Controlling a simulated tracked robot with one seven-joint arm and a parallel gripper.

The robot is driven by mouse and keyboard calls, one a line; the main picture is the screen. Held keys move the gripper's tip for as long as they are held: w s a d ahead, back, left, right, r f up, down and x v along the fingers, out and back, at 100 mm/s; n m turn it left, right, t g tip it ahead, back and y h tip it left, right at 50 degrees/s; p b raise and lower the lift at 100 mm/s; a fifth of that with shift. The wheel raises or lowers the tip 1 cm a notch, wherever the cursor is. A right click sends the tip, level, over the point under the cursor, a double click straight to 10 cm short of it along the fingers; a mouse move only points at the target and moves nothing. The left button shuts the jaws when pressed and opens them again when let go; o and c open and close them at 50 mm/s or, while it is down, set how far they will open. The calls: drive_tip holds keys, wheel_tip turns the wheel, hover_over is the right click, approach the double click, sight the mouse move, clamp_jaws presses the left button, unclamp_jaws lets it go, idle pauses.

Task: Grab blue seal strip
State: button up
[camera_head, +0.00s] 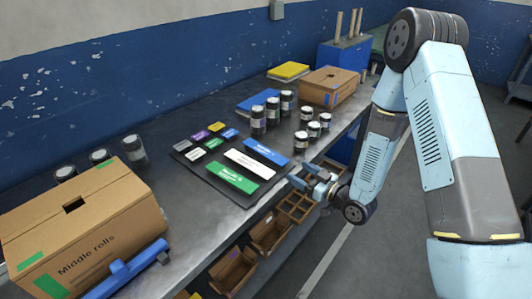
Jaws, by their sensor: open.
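A long blue strip (266,152) with white lettering lies flat at the far right end of a dark board (222,186) on the grey workbench. A white strip (249,164) and a green strip (232,178) lie beside it on the board. A smaller blue piece (229,133) lies near the board's back edge. My gripper (302,174) is open and empty, with its blue fingers to the right of the long blue strip near the bench's front edge. It appears apart from the strip; its exact height is hard to tell.
A cardboard box marked "Middle rolls" (80,236) and a blue bar (125,272) are at front left. Dark jars (258,121) stand behind the board, more jars (301,142) to its right. Open wooden bins (270,234) sit below the bench edge.

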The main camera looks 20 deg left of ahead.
sight(276, 158)
drive_tip(key=x, duration=0.6)
drive_tip(key=shift+a, duration=0.1)
drive_tip(key=shift+x, duration=2.6)
drive_tip(key=shift+s+r, duration=0.1)
drive_tip(key=shift+c, duration=0.2)
drive_tip(key=c, duration=1.1)
